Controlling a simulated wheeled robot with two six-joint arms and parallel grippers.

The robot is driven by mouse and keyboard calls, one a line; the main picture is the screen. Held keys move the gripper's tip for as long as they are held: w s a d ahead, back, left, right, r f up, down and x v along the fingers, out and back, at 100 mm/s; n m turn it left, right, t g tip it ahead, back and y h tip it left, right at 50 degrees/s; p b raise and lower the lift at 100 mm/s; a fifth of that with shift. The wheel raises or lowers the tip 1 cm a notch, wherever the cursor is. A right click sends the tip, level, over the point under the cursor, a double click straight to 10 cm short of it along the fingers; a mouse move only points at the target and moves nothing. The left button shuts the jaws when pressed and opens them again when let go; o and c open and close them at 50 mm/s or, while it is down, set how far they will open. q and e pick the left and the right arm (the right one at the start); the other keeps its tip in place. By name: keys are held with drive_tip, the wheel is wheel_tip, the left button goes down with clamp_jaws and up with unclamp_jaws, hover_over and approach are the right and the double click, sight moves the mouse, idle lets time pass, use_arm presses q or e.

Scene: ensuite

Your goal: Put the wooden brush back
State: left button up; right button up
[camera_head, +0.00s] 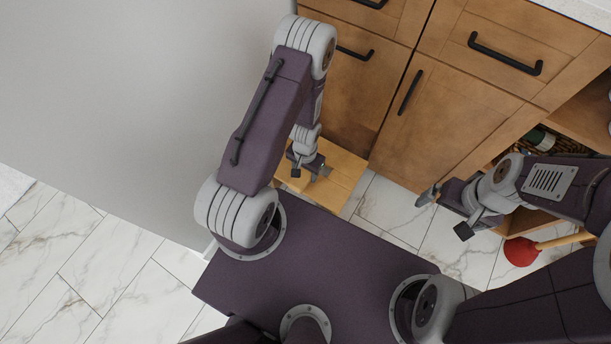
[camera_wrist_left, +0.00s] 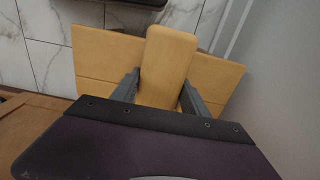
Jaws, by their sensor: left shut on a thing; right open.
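The wooden brush (camera_wrist_left: 168,58) is a pale wooden block with rounded corners, between the two fingers of my left gripper (camera_wrist_left: 158,92) in the left wrist view. My left gripper is shut on it. The brush lies over a wooden stool (camera_wrist_left: 95,60); I cannot tell whether it touches the top. In the head view my left gripper (camera_head: 308,172) is above the stool (camera_head: 345,172), beside the cabinet front, and the brush is hard to tell from the stool. My right gripper (camera_head: 443,210) is open and empty, in front of the cabinet at the right.
A wooden cabinet (camera_head: 440,120) with black handles stands behind the stool. At the right is an open shelf with a dark green item (camera_head: 538,138). A red-headed plunger (camera_head: 521,252) is near my right arm. A grey wall (camera_head: 130,110) is at the left.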

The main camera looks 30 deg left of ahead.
use_arm(q)
wheel_tip(320, 180, down, 3)
drive_tip(key=shift+r+b, duration=0.15)
drive_tip(key=shift+b, duration=0.3)
drive_tip(key=shift+r, duration=0.2)
drive_tip(key=shift+f, duration=0.15)
drive_tip(key=o, duration=1.4)
drive_tip(key=shift+o, duration=0.2)
use_arm(e)
drive_tip(key=shift+f, duration=0.9)
